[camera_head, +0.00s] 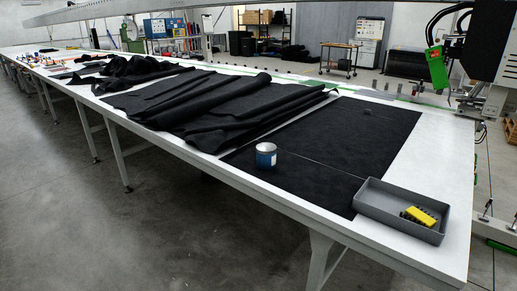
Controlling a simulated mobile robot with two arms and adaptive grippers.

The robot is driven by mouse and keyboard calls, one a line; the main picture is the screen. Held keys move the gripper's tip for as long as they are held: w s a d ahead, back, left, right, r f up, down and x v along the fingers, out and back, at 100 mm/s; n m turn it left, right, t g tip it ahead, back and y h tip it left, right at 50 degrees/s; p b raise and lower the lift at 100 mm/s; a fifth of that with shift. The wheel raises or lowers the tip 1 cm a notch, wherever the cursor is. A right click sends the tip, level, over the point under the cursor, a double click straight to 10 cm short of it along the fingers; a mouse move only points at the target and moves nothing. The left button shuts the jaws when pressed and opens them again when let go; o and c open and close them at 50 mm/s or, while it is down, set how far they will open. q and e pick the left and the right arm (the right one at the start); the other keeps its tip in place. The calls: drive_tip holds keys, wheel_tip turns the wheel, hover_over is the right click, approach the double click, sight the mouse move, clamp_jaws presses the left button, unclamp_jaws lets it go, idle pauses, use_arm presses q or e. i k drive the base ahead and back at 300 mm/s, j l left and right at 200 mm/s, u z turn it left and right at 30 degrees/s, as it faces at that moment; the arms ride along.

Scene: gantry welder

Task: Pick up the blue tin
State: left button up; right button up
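The blue tin (266,157) is a small upright cylinder with a blue body and a pale top. It stands on the flat black fabric (310,150) near the front edge of the long white table (435,170). Its visible side is clear of other objects. Neither of my grippers shows in the head view.
A grey tray (370,207) with a yellow and black object (420,215) sits right of the tin. Rumpled black cloth (220,105) covers the table to the left. Grey floor lies in front.

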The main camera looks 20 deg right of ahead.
sight(266, 152)
drive_tip(key=i+l+z, duration=0.1)
drive_tip(key=i+z, duration=0.15)
drive_tip(key=i, duration=0.35)
drive_tip(key=i+z, duration=0.25)
drive_tip(key=i, duration=0.3)
